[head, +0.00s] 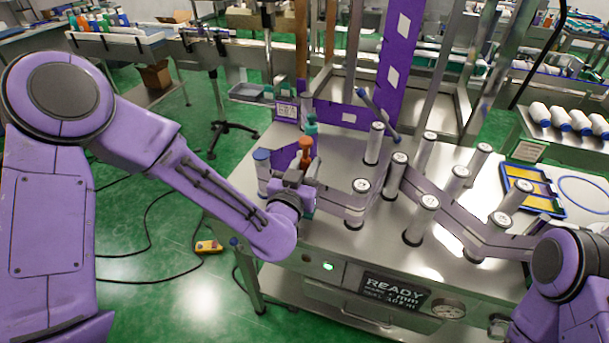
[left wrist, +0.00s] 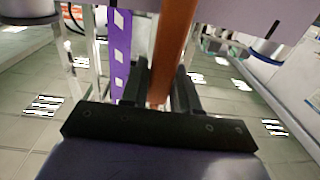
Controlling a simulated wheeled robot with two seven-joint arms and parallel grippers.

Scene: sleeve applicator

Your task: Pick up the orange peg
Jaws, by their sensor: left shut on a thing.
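The orange peg (head: 305,146) stands up out of my left gripper (head: 300,178) above the left end of the steel machine table. In the left wrist view the peg (left wrist: 174,45) runs upright between the two black fingers of the left gripper (left wrist: 160,88), which are shut on it. The peg's lower end is hidden by the gripper, so I cannot tell whether it touches anything below. My right arm shows at the lower right of the head view; its gripper is not visible.
Several white rollers (head: 361,189) stand on the table (head: 330,235), with a purple-grey web around some. A teal-topped piece (head: 311,124) is close behind the peg. A blue-capped post (head: 262,170) stands just left of the gripper. A tall purple panel (head: 397,60) rises behind.

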